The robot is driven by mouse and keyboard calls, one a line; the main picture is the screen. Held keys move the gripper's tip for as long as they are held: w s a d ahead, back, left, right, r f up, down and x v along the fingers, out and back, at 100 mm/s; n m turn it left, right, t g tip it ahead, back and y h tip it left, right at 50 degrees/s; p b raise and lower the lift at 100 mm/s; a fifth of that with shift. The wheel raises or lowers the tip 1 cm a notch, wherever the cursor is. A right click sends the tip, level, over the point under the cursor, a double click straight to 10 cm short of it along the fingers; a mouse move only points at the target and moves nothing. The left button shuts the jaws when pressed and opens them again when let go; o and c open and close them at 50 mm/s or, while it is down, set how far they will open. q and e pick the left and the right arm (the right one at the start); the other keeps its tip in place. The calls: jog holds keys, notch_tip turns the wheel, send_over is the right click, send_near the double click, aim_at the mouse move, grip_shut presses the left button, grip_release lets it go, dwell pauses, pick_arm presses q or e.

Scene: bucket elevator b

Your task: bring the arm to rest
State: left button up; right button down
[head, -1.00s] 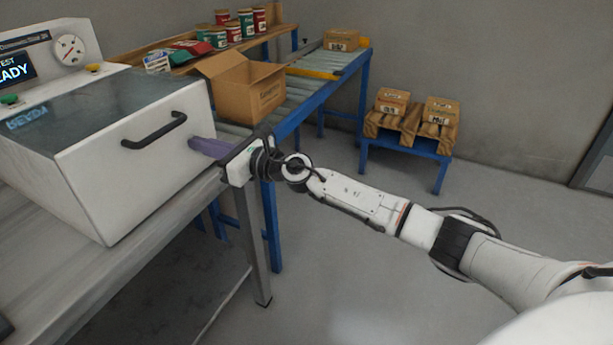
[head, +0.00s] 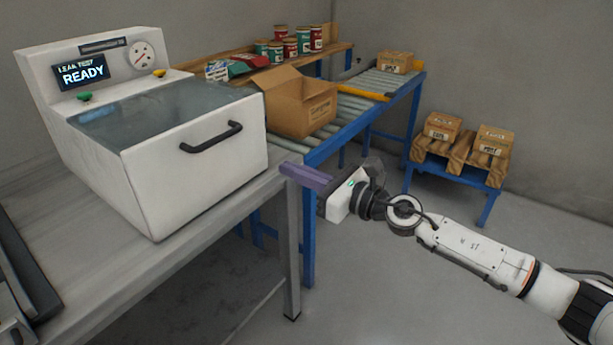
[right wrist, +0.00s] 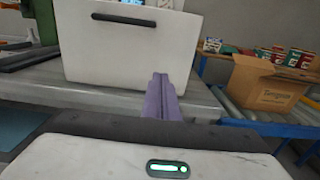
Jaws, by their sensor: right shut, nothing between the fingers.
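My right gripper (head: 305,177) has purple fingers, which are shut with nothing between them. In the head view it is just off the right end of the grey bench, in front of the roller conveyor, with my arm reaching in from the lower right. In the right wrist view the shut fingers (right wrist: 161,97) point toward the white leak tester. The leak tester (head: 190,185) stands on the bench with its lid closed, its black handle in front and its screen reading READY. My left gripper is not in view.
The grey bench (head: 215,228) has a dark tray-like object at the left edge. An open carton (head: 300,108) stands on the roller conveyor (head: 352,112). Cans and pouches sit on a wooden shelf behind. Boxes rest on a blue stand (head: 460,175). The floor at lower middle is clear.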

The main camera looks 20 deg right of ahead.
pick_arm(q)
jog(key=p, duration=0.1)
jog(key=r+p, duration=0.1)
jog(key=p, duration=0.1)
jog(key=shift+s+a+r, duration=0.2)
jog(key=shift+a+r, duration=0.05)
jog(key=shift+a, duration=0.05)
pick_arm(e)
jog(key=s+a+f+n+g+h, duration=0.2)
jog(key=s+f+n+g+h, duration=0.1)
jog(key=s+f+n, duration=1.2)
jog(key=s+a+f+n+g+h, duration=0.3)
jog(key=s+f+n+h, duration=0.1)
jog(key=s+f+n, duration=1.2)
jog(key=s, duration=0.3)
jog(key=shift+n+g, duration=0.3)
jog(key=shift+n, duration=0.1)
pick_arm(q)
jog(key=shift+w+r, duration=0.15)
pick_arm(e)
jog(key=shift+w, duration=0.1)
